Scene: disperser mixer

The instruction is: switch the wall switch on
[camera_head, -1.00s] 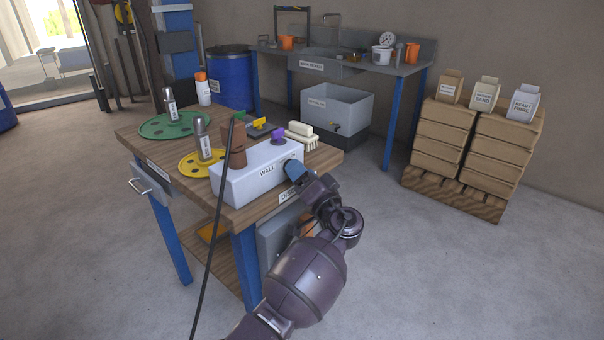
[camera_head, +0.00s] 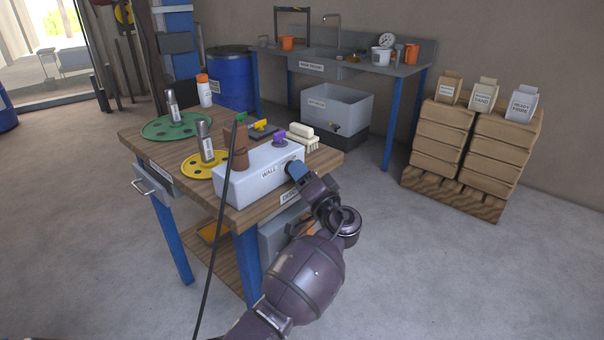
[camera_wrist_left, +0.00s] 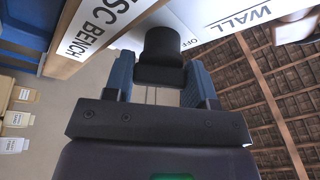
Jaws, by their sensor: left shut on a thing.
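The wall switch is a long pale box (camera_head: 240,182) marked WALL, lying along the near right edge of the wooden bench. In the left wrist view its white face (camera_wrist_left: 205,22) shows the words WALL and OFF. A black knob (camera_wrist_left: 162,45) stands out from that face. My left gripper (camera_head: 294,171) is at the box's right end, its blue fingers (camera_wrist_left: 160,85) shut on the black knob from both sides. The fingers hide the knob in the head view. How far the knob is turned cannot be told. My right gripper is not in view.
The bench (camera_head: 153,152) also holds a green disc (camera_head: 158,129), a yellow disc (camera_head: 190,166), a brown piece (camera_head: 236,155), a purple piece (camera_head: 279,138) and a pale brush (camera_head: 303,134). A dark cable (camera_head: 215,240) hangs in front.

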